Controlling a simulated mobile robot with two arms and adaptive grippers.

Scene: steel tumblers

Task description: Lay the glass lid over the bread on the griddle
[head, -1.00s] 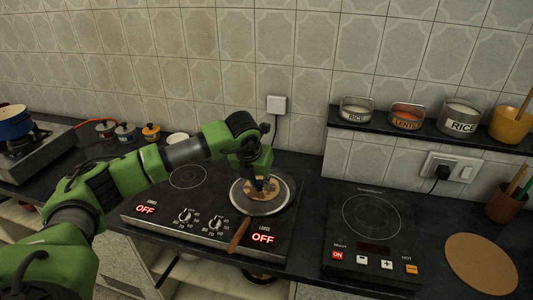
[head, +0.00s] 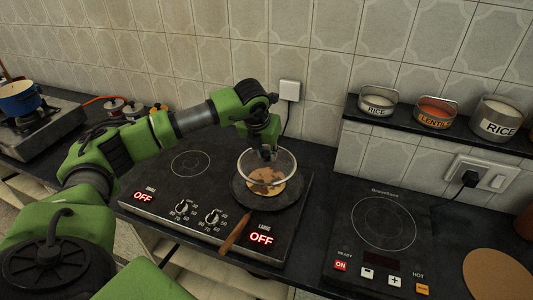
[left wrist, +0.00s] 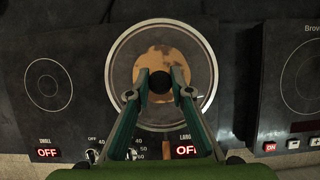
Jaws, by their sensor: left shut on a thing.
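The glass lid (head: 293,163) is a clear round cover with a pale rim. My left gripper (head: 267,152) is shut on the lid's dark knob, which also shows between the fingers in the left wrist view (left wrist: 158,82). The lid appears to hang above the griddle (head: 292,195), a dark round pan with a wooden handle (head: 235,232). The browned, flat bread (head: 266,181) lies on the griddle and shows partly through the glass. In the left wrist view, the lid's rim (left wrist: 110,70) rings the bread (left wrist: 170,55). My right gripper is not in view.
The griddle sits on the right zone of a black two-zone cooktop (head: 190,190); its left zone is bare. Another black cooktop (head: 383,240) stands to the right, bare. A shelf with several tins (head: 436,112) is at the back right. A wall socket (head: 290,90) is behind.

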